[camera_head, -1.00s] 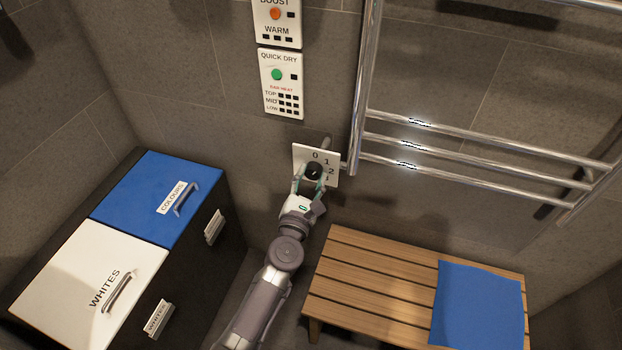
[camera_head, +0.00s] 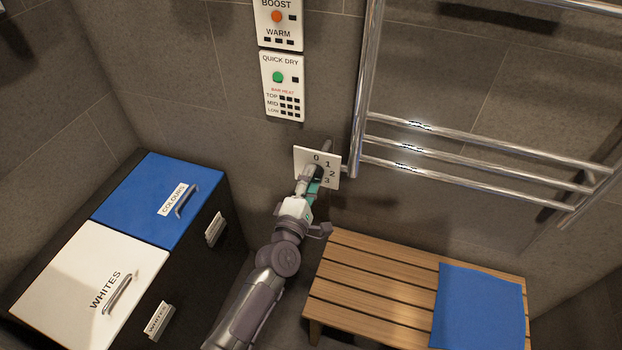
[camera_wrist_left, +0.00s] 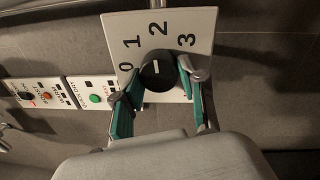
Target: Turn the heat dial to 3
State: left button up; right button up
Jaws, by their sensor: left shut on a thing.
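The heat dial is a black round knob (camera_wrist_left: 158,72) on a white plate (camera_head: 301,155) marked 0, 1, 2 and 3, fixed to the wall. In the wrist view the plate is turned, with 0 at the left and 3 at the right. A short white mark shows on the knob's face; I cannot tell which number it points to. My left gripper (camera_head: 311,180) is shut on the knob, one green-padded finger on each side. In the head view the gripper hides most of the knob. My right gripper is not in view.
Chrome towel rails (camera_head: 470,150) stand just right of the plate. Control panels (camera_head: 283,88) are on the wall above. A wooden bench (camera_head: 365,285) with a blue towel (camera_head: 478,305) is at lower right. Laundry bins with blue (camera_head: 135,190) and white (camera_head: 60,265) lids stand at left.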

pick_arm(q)
jog(key=m+p, duration=0.2)
jog(key=m, duration=0.8)
jog(key=shift+m+h+p, duration=0.3)
jog(key=shift+h+p, duration=0.1)
jog(key=o, duration=1.1)
jog(key=shift+o, duration=0.2)
jog(key=r+v, duration=0.1)
jog(key=v, duration=1.1)
jog(key=shift+f, duration=0.25)
jog(key=shift+a, duration=0.1)
